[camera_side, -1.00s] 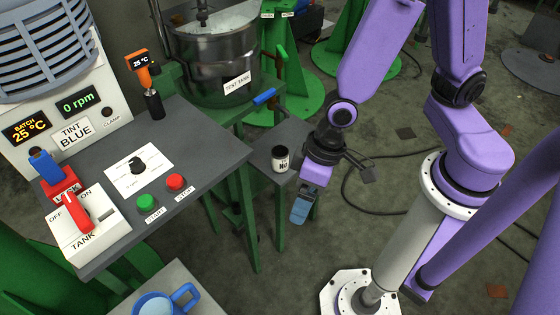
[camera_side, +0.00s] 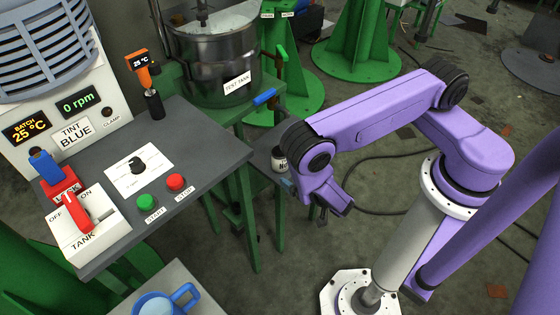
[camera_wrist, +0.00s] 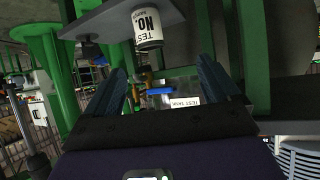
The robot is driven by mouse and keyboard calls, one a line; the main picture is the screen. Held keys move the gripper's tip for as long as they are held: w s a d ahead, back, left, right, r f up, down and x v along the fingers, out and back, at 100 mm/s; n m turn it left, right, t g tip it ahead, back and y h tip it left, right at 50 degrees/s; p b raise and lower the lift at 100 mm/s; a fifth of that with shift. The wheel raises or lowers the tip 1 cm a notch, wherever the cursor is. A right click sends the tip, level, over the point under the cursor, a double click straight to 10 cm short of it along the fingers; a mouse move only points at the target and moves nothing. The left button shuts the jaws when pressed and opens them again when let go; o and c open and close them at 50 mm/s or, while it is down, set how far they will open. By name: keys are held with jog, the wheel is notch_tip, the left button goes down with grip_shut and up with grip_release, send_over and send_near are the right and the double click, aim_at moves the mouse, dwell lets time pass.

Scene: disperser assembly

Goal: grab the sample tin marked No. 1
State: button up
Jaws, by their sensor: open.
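The sample tin (camera_side: 279,160) is small and white-labelled with a dark top. It stands on a small grey shelf (camera_side: 262,158), its right side partly hidden by my arm. Its label shows "No" but I cannot read the number. In the wrist view the tin (camera_wrist: 148,30) appears upside down at the top, with "TEST" and "No." on it. My gripper (camera_wrist: 161,70) is open and empty, its two dark blue fingers left and right of centre. The tin appears beyond the fingertips, not between them. In the side view my arm mostly hides the gripper.
The grey control bench (camera_side: 195,180) with switches and buttons is left of the shelf. The steel test tank (camera_side: 212,65) and its green frame stand behind. A blue-handled mug (camera_side: 165,305) is at the bottom. Green legs stand under the shelf; open floor lies to the right.

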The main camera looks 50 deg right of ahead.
jog(key=d+t, duration=0.1)
jog(key=d, duration=0.1)
send_near(277, 149)
jog(key=shift+h, duration=0.3)
jog(key=x, duration=0.7)
jog(key=shift+w+a+f, duration=0.1)
jog(key=shift+w+a, duration=0.05)
jog(key=shift+a, duration=0.05)
jog(key=c, duration=1.1)
